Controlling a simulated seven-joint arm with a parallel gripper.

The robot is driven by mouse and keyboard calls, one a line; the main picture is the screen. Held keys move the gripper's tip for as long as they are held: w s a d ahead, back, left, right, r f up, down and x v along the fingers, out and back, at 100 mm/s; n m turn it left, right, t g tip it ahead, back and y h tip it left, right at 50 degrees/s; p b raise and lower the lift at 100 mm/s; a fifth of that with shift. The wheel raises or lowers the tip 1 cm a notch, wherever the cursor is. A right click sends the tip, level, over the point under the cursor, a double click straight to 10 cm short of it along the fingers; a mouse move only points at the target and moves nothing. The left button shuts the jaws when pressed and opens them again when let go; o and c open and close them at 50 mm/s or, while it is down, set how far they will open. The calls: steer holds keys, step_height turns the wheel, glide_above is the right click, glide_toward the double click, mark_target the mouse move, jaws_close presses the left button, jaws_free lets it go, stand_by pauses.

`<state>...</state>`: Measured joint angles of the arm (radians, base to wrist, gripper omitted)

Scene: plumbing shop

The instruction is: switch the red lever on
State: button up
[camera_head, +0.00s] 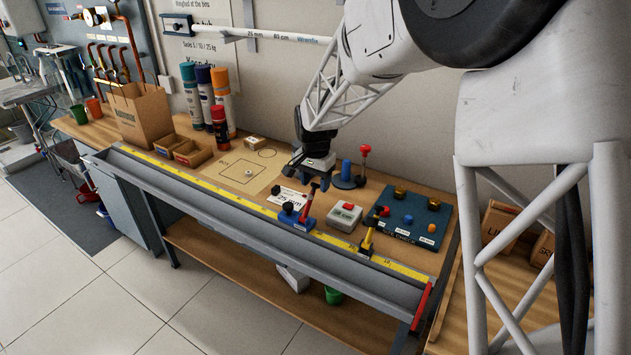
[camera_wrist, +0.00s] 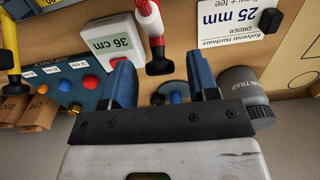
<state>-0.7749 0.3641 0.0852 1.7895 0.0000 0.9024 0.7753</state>
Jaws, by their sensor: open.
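The red lever (camera_head: 307,202) has a black tip and rises from a blue base (camera_head: 297,220) near the front of the bench. It leans slightly right in the head view. In the wrist view the red lever (camera_wrist: 150,22) shows at the top with its black tip toward me; its base is out of view there.
A white box with a red button (camera_head: 345,215) and a yellow lever (camera_head: 368,236) stand right of the red lever. A blue post (camera_head: 346,168) and red-knobbed post (camera_head: 364,152) stand behind. A blue board with knobs (camera_head: 408,217) is at right; a yellow ruler (camera_head: 238,208) runs along the front.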

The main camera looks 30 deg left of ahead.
mark_target(311, 194)
steer(key=shift+c, duration=0.4)
jaws_close()
steer(key=shift+s+r, duration=0.15)
steer(key=shift+s, duration=0.05)
steer(key=shift+s+r+t, duration=0.25)
steer(key=shift+s+t, duration=0.25)
steer(key=shift+t, duration=0.1)
steer(key=shift+s+r+t, duration=0.25)
steer(key=shift+s+t, duration=0.2)
steer(key=shift+t, duration=0.15)
steer(key=shift+s+r+t, duration=0.2)
steer(key=shift+s+t, duration=0.4)
steer(key=shift+t, duration=0.05)
steer(key=shift+s+r+t, duration=0.15)
steer(key=shift+s+t, duration=0.45)
steer(key=shift+t, duration=0.05)
steer(key=shift+s+t, duration=2.15)
steer(key=shift+t, duration=0.05)
steer(key=shift+f, duration=0.1)
